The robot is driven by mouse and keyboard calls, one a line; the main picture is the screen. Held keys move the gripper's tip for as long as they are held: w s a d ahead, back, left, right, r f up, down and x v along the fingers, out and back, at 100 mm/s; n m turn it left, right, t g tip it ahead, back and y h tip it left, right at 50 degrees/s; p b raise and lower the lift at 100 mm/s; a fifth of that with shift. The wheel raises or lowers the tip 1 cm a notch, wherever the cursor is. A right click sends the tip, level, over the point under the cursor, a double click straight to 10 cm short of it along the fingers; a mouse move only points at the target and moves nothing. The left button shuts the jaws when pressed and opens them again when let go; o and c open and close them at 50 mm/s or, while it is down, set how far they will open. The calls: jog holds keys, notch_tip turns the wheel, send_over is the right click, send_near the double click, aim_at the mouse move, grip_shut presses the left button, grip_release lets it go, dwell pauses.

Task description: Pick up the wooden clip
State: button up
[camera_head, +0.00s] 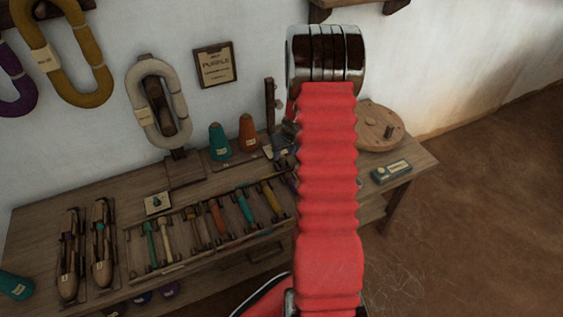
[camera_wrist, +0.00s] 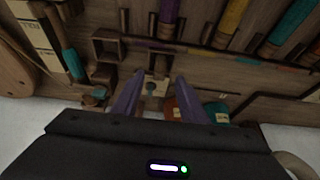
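My gripper (camera_wrist: 160,80) is open in the wrist view, its two purplish fingers apart with nothing held between them. A small pale piece with a dark blue round part (camera_wrist: 151,88) shows between the fingers, on or near the wooden bench (camera_wrist: 230,72). I cannot tell for certain whether it is the wooden clip. A small brown and teal piece (camera_wrist: 97,95) lies to its left. In the head view my red-sleeved arm hides part of the bench, and the gripper's fingers do not show.
An orange cone (camera_head: 248,132) and a teal cone (camera_head: 219,140) stand at the back of the bench (camera_head: 40,215). A rack of coloured bobbins (camera_head: 195,229) lies in front. A wooden wheel (camera_head: 379,123) is at the right end. Yarn hanks (camera_head: 138,100) hang on the wall.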

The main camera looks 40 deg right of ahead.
aim_at(282, 156)
jog(key=shift+x, duration=1.75)
grip_shut()
